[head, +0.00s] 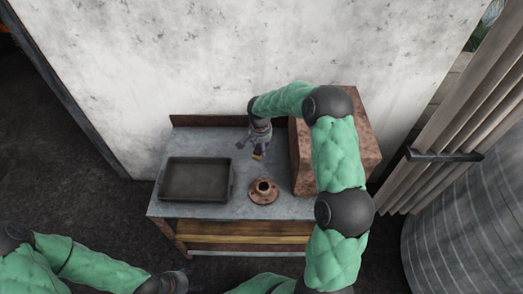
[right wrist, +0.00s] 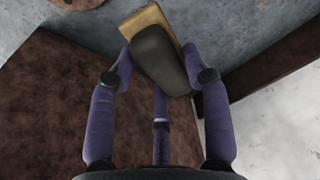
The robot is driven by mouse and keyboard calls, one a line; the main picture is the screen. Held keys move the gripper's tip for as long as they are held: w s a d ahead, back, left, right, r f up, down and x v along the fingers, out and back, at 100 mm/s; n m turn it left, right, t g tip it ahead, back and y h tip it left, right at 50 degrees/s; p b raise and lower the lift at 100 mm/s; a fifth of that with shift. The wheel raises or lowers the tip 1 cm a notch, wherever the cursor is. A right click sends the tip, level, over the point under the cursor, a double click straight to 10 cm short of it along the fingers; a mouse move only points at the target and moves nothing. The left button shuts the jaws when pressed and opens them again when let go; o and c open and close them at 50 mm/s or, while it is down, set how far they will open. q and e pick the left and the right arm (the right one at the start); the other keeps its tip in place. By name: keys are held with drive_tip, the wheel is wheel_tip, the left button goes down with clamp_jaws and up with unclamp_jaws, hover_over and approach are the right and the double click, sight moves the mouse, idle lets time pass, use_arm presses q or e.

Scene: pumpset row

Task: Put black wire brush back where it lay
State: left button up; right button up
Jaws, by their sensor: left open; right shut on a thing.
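The wire brush shows in the right wrist view as a black part (right wrist: 160,60) against a tan block (right wrist: 147,20). My right gripper (right wrist: 159,62) is shut on it, with fingers on both sides. In the head view this gripper (head: 258,148) is over the back of the grey workbench (head: 220,140), left of the rusty box. Only a yellowish bit of the brush (head: 257,157) shows there, below the fingers. I cannot tell whether the brush touches the bench. My left gripper (head: 180,281) is open and empty in front of the bench, partly seen at the bottom edge.
A dark rectangular tray (head: 164,181) lies on the bench's left side. A rusty flange (head: 263,197) stands near the front middle. The rusty box (head: 362,128) fills the right end. A low back rail (head: 205,121) borders the wall. Bare bench shows between tray and flange.

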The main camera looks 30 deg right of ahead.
drive_tip(key=w+d+f, duration=0.1)
drive_tip(key=f, duration=0.1)
drive_tip(key=w+d+f+b, duration=0.1)
drive_tip(key=w+f, duration=0.1)
drive_tip(key=w+d+f, duration=0.1)
drive_tip(key=w+f, duration=0.1)
drive_tip(key=shift+w+f+b, duration=0.1)
drive_tip(key=shift+f+b, duration=0.1)
drive_tip(key=shift+b, duration=0.15)
drive_tip(key=shift+f+b, duration=0.55)
drive_tip(key=shift+f, duration=1)
drive_tip(key=shift+f, duration=0.1)
drive_tip(key=o, duration=1.2)
